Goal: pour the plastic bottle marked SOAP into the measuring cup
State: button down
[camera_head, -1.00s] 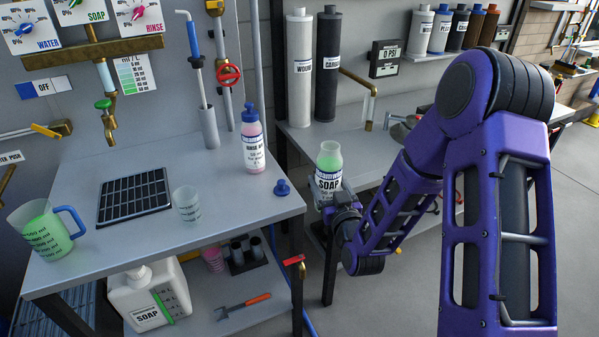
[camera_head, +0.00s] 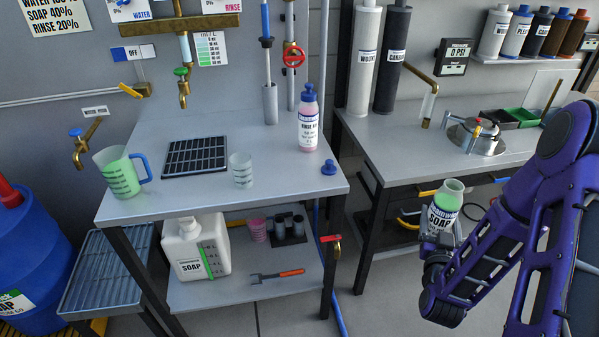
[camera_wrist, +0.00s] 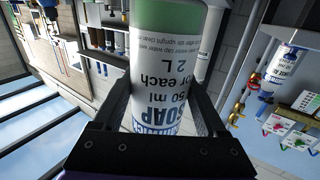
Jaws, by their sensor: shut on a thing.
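My gripper (camera_head: 436,247) is shut on the plastic bottle marked SOAP (camera_head: 440,216), which holds green liquid. The bottle is uncapped and about upright, held in the air to the right of the left table. In the wrist view the bottle (camera_wrist: 165,60) fills the space between my two fingers (camera_wrist: 165,100). A small clear cup with measuring marks (camera_head: 241,171) stands on the left table and looks empty. A larger jug with a blue handle (camera_head: 118,175), also marked, holds green liquid at the table's left. My gripper is well apart from both.
A pink bottle (camera_head: 308,123) and a loose blue cap (camera_head: 328,167) stand near the right edge of the left table (camera_head: 200,204). Taps hang at the back. Another bench (camera_head: 400,150) stands behind my gripper.

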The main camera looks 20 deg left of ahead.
aim_at(241, 162)
jog(key=i+u, duration=0.1)
jog(key=u, duration=0.3)
jog(key=l+u, duration=0.15)
jog(key=u, duration=0.3)
jog(key=i+l+u, duration=0.1)
jog(key=u, duration=0.3)
jog(key=l, duration=0.1)
